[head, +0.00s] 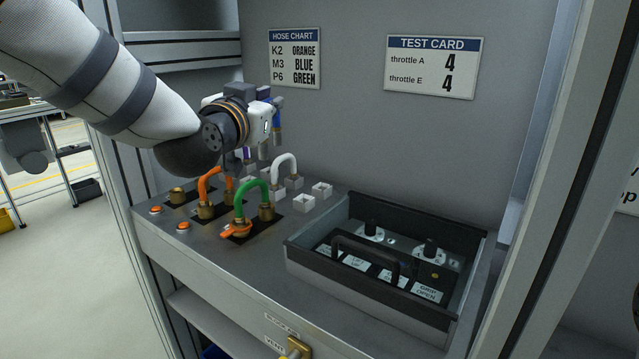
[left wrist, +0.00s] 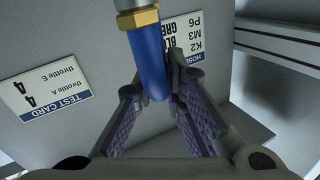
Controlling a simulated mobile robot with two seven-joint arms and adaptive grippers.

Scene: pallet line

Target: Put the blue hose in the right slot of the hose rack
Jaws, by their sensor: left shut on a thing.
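My left gripper (head: 268,118) is shut on the blue hose (head: 276,128) and holds it up above the back of the bench, near the wall. In the left wrist view the blue hose (left wrist: 151,62), with a brass nut at one end, lies between the purple-padded fingers (left wrist: 155,88). The hose rack appears as white square sockets behind the brass fittings. Its right pair of sockets (head: 321,189) is empty. A white hose (head: 284,161) arches over the pair to the left of it. Sockets farther left are partly hidden by the orange hose and my arm. My right gripper is out of view.
An orange hose (head: 206,180) and a green hose (head: 252,186) stand on brass fittings in front of the rack. An orange-handled valve (head: 234,231) lies near the green hose. A black-rimmed control tray (head: 365,292) fills the bench's right side. A cabinet post (head: 543,190) rises at right.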

